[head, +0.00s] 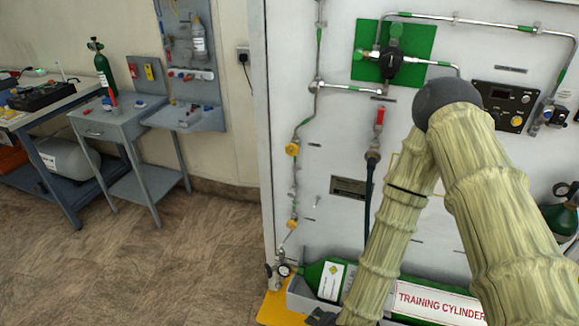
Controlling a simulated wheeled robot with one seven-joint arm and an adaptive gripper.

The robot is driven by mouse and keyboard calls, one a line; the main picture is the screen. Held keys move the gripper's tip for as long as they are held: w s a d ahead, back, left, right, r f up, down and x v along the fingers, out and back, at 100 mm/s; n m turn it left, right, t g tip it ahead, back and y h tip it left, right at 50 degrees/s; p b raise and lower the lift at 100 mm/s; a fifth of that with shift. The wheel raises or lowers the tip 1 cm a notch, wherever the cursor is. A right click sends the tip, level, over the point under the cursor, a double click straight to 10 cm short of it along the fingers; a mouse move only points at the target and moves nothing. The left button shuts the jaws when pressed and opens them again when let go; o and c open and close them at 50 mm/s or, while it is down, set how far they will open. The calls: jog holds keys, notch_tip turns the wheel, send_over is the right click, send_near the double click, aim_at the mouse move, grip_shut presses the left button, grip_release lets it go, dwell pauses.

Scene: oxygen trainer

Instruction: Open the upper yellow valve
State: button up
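The upper yellow valve (292,149) is a small yellow handle on the thin vertical pipe at the left side of the white panel. A second, lower yellow valve (292,224) sits on the same pipe below it. My sleeved arm bends at a dark elbow and its forearm runs down to the bottom edge. A dark part of my gripper (321,317) shows there, below and slightly right of both valves and apart from them. Most of the gripper is cut off or hidden, so its fingers cannot be made out.
A green training cylinder (313,277) lies in a grey cradle at the panel's foot, with a gauge (284,270) at its left end. A red-handled valve (380,116) with a dark hose is right of the yellow valves. Floor (190,260) left of the panel is clear.

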jog(key=w+a+r+m+t+b, duration=0.4)
jog(key=w+a+m+b, duration=0.3)
jog(key=w, duration=0.4)
jog(key=m+t+h+b, duration=0.7)
jog(key=m+b, duration=1)
jog(key=m, duration=1)
send_near(291, 150)
jog(key=x, duration=0.9)
jog(key=shift+w+d, duration=0.15)
jog(key=shift+w, duration=0.1)
jog(key=c, duration=1)
